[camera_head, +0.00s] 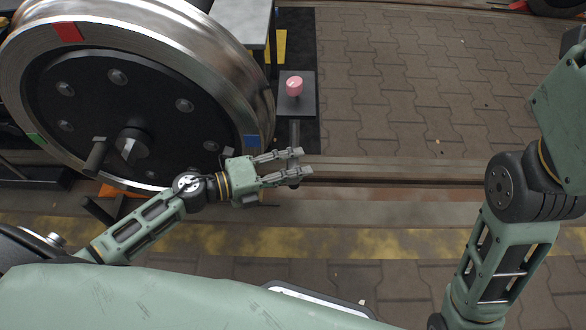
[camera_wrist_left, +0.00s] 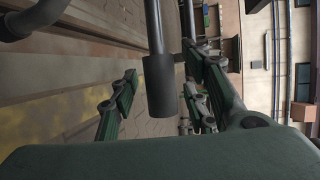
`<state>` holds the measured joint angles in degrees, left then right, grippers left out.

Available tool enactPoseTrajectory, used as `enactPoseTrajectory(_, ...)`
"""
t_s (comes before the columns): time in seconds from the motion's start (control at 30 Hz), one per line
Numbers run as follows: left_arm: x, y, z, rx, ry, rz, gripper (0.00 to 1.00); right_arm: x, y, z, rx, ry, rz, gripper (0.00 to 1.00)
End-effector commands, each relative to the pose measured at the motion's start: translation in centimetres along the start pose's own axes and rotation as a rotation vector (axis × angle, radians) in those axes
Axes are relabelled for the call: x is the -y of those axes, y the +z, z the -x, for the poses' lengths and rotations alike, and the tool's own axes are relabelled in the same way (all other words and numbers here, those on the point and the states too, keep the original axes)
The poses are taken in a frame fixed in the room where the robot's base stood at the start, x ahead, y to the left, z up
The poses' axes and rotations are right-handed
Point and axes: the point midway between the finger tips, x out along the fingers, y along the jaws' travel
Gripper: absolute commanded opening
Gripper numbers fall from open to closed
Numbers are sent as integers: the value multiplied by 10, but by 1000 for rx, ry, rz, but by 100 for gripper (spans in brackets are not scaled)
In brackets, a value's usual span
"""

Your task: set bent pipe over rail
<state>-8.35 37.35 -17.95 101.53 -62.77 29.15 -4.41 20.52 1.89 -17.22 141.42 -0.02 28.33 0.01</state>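A grey pipe (camera_head: 295,132) runs down from beside a pink knob to under my left gripper (camera_head: 302,161). In the left wrist view a grey rod with a dark cylindrical end (camera_wrist_left: 160,86) hangs between the spread fingers of the left gripper (camera_wrist_left: 163,98), with gaps on both sides. This looks like the bent pipe, but its bend is not clear. The left gripper is open, above the pipe's near end in the head view.
A large steel wheel (camera_head: 225,75) stands left of the gripper, with a handle (camera_head: 97,155) sticking out. The pink knob (camera_head: 294,86) sits on a grey plate (camera_head: 305,109). Paving (camera_head: 420,95) beyond the rail and the yellow strip (camera_head: 400,242) nearer me are clear.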

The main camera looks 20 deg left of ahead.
Motion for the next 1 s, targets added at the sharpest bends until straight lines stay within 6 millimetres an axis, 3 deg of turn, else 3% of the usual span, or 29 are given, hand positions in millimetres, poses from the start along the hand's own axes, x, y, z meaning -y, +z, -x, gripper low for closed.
enactPoseTrajectory(0.37,-1,-1,8,-1,1,1,43,-1,0,0,0,2,1,0)
enactPoseTrajectory(0.8,-2,-1,89,-1,4,1,43,0,0,0,0,1,0,0)
enactPoseTrajectory(1.0,-1,0,112,0,1,0,43,0,0,0,0,1,0,0)
